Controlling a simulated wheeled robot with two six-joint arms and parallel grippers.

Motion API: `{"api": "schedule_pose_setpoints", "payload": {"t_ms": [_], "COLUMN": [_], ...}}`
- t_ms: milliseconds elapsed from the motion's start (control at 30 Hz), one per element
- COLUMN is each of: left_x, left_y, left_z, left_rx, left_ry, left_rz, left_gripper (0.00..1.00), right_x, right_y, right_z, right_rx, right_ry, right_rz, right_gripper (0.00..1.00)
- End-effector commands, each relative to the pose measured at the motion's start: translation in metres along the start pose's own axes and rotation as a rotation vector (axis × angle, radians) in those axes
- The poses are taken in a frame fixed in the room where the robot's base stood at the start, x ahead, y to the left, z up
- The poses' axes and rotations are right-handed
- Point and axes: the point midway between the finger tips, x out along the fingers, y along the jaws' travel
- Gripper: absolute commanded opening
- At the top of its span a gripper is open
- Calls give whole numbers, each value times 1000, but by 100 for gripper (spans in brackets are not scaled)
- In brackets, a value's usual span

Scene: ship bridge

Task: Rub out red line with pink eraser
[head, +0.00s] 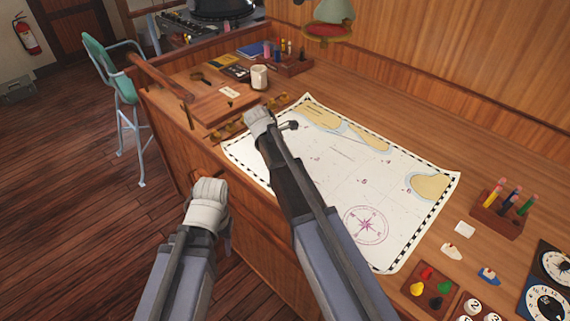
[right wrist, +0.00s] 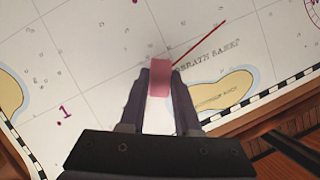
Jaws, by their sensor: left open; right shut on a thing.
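The pink eraser (right wrist: 159,77) is between the fingers of my right gripper (right wrist: 160,85), which is shut on it. The red line (right wrist: 200,42) is a thin slanted stroke on the white chart (right wrist: 90,60). Its lower end meets the picture right beside the eraser's right edge; its upper end is free. I cannot tell whether the eraser touches the paper. In the head view the right arm reaches over the chart (head: 325,185) and hides the line and eraser. My left gripper (head: 206,176) is open, beside the desk's front edge, its fingers mostly hidden by the wrist.
A mug (head: 259,77) and a pen rack (head: 289,62) stand beyond the chart. Brass dividers or similar tools (head: 230,130) lie at its far left edge. A pencil holder (head: 499,218), a tray of coloured pawns (head: 428,287) and dials (head: 546,300) are at right.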

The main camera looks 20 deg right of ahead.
Motion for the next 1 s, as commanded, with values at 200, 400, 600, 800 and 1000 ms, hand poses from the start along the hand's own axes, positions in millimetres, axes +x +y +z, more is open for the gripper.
{"api": "schedule_pose_setpoints", "payload": {"t_ms": [200,400,600,800,1000], "left_x": [0,0,0,0,0], "left_y": [0,0,0,0,0], "left_z": [0,0,0,0,0], "left_rx": [0,0,0,0,0], "left_ry": [0,0,0,0,0], "left_rz": [0,0,0,0,0], "left_gripper": [51,51,51,51,51], "right_x": [2,6,7,7,10], "right_y": [-5,-15,-17,-18,-26], "right_z": [4,14,16,17,24], "right_rx": [2,3,1,1,2], "right_ry": [0,0,0,0,0], "right_rz": [-1,0,0,0,-1], "right_gripper": [0,0,0,0,0]}}
